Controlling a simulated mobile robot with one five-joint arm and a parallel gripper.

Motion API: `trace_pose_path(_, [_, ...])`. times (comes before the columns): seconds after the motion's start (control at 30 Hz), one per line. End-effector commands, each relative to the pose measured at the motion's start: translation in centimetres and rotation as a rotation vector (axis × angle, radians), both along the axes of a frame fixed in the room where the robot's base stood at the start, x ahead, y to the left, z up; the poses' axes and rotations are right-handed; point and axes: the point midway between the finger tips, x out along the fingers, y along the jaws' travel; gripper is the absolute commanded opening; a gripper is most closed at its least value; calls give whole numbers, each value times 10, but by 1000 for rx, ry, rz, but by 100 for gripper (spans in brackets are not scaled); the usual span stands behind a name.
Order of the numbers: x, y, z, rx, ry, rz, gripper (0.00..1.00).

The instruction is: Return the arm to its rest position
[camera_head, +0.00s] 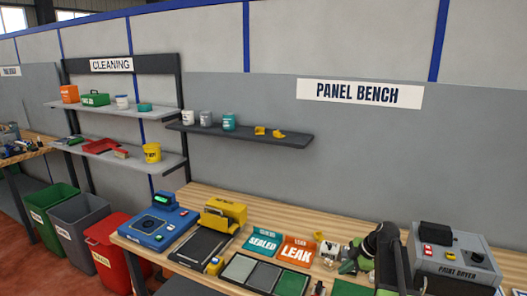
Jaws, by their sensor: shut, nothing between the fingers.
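The bench holds a blue device (157,228), a yellow-topped machine (223,214), a teal SEALED tray (263,241), an orange LEAK tray (298,251) and a grey PAINT DRYER (455,258). Shelves (245,134) hang behind. Bins, including a red one (109,250), stand at left.

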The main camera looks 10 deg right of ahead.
Motion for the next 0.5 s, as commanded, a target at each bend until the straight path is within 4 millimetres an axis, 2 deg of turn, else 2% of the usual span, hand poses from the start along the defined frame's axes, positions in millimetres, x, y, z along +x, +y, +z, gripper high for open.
trace_pose_path(0.03, [-5, 50, -3, -5, 40, 17, 0])
trace_pose_path(0.1, [-14, 109, -8, -15, 112, -2, 0])
trace_pose_path(0.17, [-28, 155, -13, -32, 180, -44, 0])
trace_pose_path(0.2, [-40, 184, -16, -47, 227, -89, 0])
trace_pose_path(0.27, [-63, 221, -20, -75, 300, -192, 0])
trace_pose_path(0.3, [-77, 236, -22, -93, 342, -276, 0])
trace_pose_path(0.37, [-95, 248, -25, -115, 394, -421, 0])
trace_pose_path(0.43, [-113, 248, -27, -133, 442, -620, 0])
trace_pose_path(0.5, [-128, 234, -28, -139, 479, -841, 0])
